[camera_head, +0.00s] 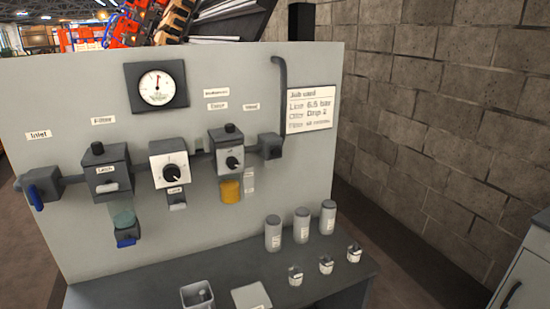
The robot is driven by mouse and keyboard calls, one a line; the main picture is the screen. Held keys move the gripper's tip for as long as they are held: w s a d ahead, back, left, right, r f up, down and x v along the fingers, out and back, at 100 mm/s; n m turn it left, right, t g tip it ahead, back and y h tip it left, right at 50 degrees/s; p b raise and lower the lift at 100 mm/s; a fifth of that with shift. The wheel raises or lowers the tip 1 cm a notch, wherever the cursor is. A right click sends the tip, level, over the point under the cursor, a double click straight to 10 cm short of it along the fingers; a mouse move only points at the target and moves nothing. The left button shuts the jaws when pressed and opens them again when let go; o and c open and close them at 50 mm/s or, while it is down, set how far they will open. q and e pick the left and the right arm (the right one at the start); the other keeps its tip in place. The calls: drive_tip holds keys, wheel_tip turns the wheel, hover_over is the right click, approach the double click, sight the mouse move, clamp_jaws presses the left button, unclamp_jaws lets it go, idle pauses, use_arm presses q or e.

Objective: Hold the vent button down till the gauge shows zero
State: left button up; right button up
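A round white gauge (157,86) in a dark square frame sits high on the grey panel (60,110). Its needle points roughly straight up; its numbers are too small to read. A small label (251,106) that seems to read "Vent" is above a dark grey block (270,146) at the right end of the row of units. A dark pipe rises from this block. I cannot make out a separate button on the block. Neither of my grippers is in view.
An inlet valve with a blue handle (36,198), a regulator dial (172,172) and a yellow bowl (230,190) line the panel. Several canisters and small bottles stand on the bench (232,262), with an open container (197,294). A block wall is on the right.

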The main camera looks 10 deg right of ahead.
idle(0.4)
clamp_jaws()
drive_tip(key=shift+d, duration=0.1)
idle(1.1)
